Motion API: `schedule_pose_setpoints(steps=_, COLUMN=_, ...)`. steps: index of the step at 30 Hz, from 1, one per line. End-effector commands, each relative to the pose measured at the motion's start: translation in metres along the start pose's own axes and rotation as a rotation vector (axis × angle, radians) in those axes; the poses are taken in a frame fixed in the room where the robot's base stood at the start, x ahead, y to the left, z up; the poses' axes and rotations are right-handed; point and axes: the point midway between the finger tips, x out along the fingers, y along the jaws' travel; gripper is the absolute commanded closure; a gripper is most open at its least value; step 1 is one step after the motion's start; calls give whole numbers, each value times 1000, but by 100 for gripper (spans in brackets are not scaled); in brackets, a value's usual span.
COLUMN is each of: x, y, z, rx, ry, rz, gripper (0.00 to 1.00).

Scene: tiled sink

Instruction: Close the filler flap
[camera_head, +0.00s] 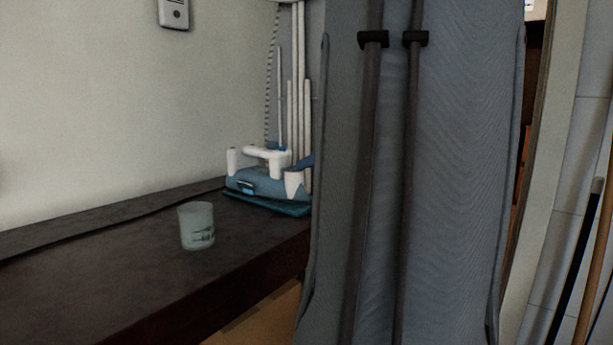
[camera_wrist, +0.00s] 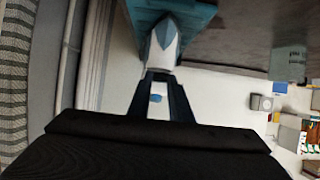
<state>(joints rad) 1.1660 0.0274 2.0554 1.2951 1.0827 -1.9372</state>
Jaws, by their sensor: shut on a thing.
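The filler flap is not something I can pick out for certain in either view. In the head view a teal and white appliance (camera_head: 255,182) with upright white poles stands at the far right end of the dark counter. In the wrist view a teal surface (camera_wrist: 201,16) shows at the top, with a pointed pale-blue and white piece (camera_wrist: 164,40) in front of it. My gripper (camera_wrist: 160,73) reaches up to that piece, its fingers close together. It appears shut on the piece, but the contact is hard to see. In the head view my gripper is not clearly visible.
A pale cup (camera_head: 197,226) with dark print stands on the dark counter (camera_head: 120,262), left of the appliance. A large grey panel (camera_head: 455,170) with dark rods blocks the middle right. The counter's left part is clear. Several small items lie at the wrist view's right edge.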

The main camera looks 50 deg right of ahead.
Motion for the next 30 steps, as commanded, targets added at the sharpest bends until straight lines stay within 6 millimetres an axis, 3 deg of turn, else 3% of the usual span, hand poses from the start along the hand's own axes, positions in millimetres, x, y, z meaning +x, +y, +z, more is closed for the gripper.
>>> schedule_pose_setpoints(steps=10, x=5, y=1, z=16, rx=0, ry=129, rz=3, gripper=100)
schedule_pose_setpoints(steps=30, x=8, y=0, z=26, rx=0, ry=306, rz=0, gripper=100)
